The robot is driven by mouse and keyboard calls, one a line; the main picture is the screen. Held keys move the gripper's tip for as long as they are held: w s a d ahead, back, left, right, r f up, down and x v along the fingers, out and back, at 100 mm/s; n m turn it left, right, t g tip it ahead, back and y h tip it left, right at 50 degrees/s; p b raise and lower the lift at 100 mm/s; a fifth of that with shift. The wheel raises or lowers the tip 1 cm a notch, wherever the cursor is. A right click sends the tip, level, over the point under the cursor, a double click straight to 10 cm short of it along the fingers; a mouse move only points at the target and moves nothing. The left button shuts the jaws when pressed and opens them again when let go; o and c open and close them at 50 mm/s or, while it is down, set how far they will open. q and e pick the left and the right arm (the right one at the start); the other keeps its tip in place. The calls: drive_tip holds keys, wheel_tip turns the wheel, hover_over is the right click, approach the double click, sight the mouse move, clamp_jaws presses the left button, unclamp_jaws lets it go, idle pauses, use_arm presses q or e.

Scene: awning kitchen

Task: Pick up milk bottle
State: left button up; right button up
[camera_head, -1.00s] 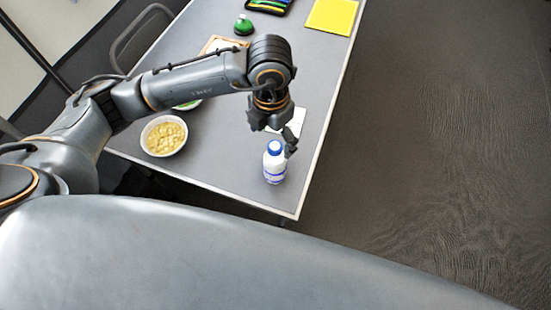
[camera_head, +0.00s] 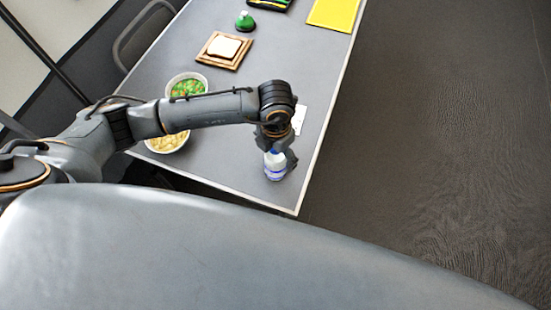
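The milk bottle (camera_head: 275,170) is white with a blue cap and blue bands. It stands upright near the front right corner of the grey table (camera_head: 235,185). My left gripper (camera_head: 277,158) is at the top of the bottle, with its dark fingers around the upper part. The fingers partly cover the cap. Whether they press on the bottle cannot be seen clearly. My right gripper is not in view.
A bowl of green and red food (camera_head: 187,86) and a bowl of yellow food (camera_head: 168,142) stand left, partly behind my arm. Bread on a wooden board (camera_head: 223,50), a green bottle (camera_head: 244,22) and a yellow mat (camera_head: 332,13) lie farther back. A white sheet (camera_head: 299,119) lies behind the bottle.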

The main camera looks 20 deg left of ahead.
use_arm(q)
drive_tip(key=c, duration=1.7)
drive_tip(key=shift+r, duration=0.1)
